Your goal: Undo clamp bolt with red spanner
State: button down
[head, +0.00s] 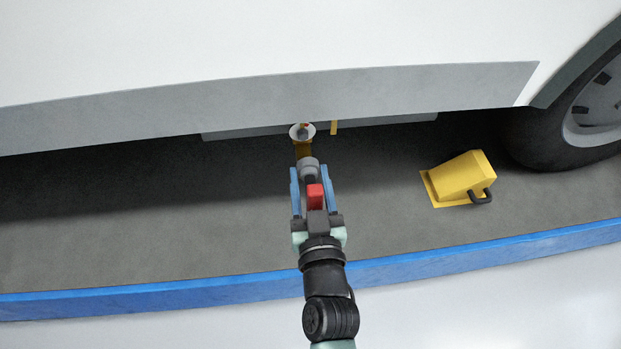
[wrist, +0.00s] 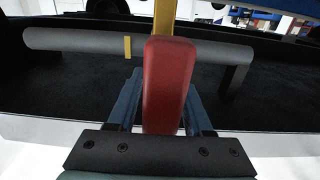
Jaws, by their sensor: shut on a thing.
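My gripper (head: 311,170) has its blue fingers on either side of the red spanner (head: 315,196) and is shut on it, below the vehicle's lower edge. In the wrist view, the red handle of the spanner (wrist: 168,85) stands upright between the fingers and hides their tips. A yellow strip (wrist: 165,17) shows above the handle; I cannot tell whether it belongs to the spanner.
A grey pipe (wrist: 75,41) with a yellow band (wrist: 127,47) runs across behind the handle, with a dark support (wrist: 235,76) at right. A yellow wheel chock (head: 463,178) stands right, near the tyre (head: 545,139). A blue edge (head: 160,297) borders the grey floor. Floor to the left is clear.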

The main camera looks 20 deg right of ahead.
aim_at(303, 138)
jog(key=shift+p+x, duration=0.3)
jog(key=shift+x, duration=2.35)
jog(key=shift+w, duration=0.2)
jog(key=shift+x, duration=1)
jog(key=shift+f+n+b, duration=0.1)
jog(key=shift+n+b, duration=0.55)
jog(key=shift+n, duration=0.55)
jog(key=shift+b, duration=0.35)
